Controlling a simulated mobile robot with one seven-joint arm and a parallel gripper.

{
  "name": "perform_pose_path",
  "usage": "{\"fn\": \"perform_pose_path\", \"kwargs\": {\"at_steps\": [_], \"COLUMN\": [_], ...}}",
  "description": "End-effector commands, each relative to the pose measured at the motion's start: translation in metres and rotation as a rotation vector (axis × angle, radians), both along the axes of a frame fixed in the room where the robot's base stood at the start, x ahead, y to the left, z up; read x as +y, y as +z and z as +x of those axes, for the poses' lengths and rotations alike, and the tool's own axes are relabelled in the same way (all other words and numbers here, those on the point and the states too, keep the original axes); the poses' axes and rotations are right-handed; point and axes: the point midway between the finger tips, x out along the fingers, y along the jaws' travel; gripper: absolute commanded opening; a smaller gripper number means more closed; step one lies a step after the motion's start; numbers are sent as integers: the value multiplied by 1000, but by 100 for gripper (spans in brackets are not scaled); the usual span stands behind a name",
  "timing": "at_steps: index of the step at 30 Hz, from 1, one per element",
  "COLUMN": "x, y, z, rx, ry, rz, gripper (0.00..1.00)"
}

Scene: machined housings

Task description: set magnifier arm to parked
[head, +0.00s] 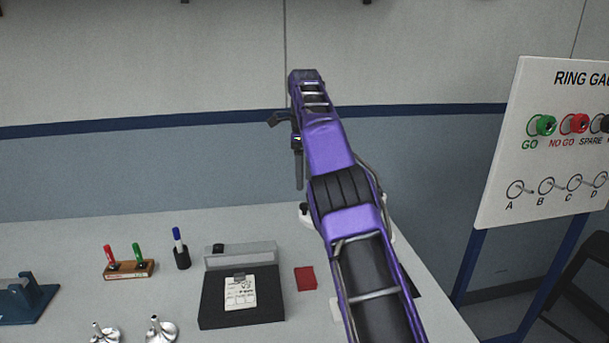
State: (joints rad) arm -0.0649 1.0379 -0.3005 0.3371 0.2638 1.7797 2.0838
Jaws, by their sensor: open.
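My purple arm rises from the lower right across the middle of the head view and hides part of the bench behind it. My gripper (299,186) hangs at the arm's far end, small and seen side-on, pointing down above the bench; its jaws are open and I see nothing between them. I cannot clearly make out the magnifier arm. Pale parts show at the left edge of my arm (306,213) and at its right edge (389,236); they may belong to it, but most is hidden. Its position cannot be told.
A ring gauge board (550,150) stands right.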

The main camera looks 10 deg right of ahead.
Motion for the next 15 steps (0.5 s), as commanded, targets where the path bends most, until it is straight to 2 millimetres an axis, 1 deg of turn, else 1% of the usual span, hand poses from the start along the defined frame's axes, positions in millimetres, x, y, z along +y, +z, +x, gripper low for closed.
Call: {"fn": "perform_pose_path", "kwargs": {"at_steps": [1,7,11,12,15], "x": [0,1,-1,-1,-4], "y": [0,5,15,19,27], "z": [0,0,-3,-6,-13], "rx": [0,-29,-87,-110,-164], "ry": [0,33,112,145,236], "rz": [0,-16,-57,-73,-121], "gripper": [62,26,3,0,0]}}
